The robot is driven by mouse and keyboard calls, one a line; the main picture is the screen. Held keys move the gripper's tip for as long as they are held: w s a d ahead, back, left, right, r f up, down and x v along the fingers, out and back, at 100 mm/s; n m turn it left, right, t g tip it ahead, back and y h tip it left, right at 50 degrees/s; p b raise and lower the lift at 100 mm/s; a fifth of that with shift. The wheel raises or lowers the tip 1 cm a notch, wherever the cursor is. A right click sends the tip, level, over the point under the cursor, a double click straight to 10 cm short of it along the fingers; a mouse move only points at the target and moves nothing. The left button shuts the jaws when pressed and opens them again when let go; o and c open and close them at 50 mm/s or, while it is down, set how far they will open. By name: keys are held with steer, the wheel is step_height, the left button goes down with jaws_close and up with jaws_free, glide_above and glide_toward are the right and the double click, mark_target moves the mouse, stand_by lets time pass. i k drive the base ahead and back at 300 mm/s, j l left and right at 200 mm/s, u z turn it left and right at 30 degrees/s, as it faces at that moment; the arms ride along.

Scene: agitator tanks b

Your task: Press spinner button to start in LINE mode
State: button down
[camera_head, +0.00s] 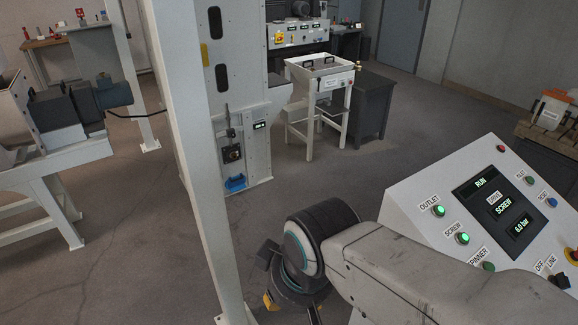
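The sloped control panel (412,207) is at the right. Its green button labelled SPINNER (488,267) sits low on the panel, partly behind my arm, and looks dimmer than the lit green OUTLET (438,211) and SCREW (462,239) buttons. The panel's display (482,184) reads RUN, and another display (503,208) reads SCREW. A black selector knob (560,281) is beside an OFF / LINE label; its setting is unclear. My gripper (289,306) hangs left of the panel, apart from the SPINNER button. My wrist and the bottom edge hide much of it, so its opening is unclear.
A white post (195,160) stands just left of my gripper. A pressure display (521,225) reads about 6.0 bar. Open floor (330,185) lies beyond my arm.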

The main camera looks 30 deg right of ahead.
mark_target(489, 266)
steer(key=k+z, duration=0.25)
steer(key=z, duration=0.25)
steer(key=k+z, duration=0.3)
steer(key=z, duration=0.15)
steer(key=k+l+z, duration=0.2)
steer(key=z, duration=0.3)
steer(key=k+l+z, duration=0.25)
steer(key=z, duration=0.25)
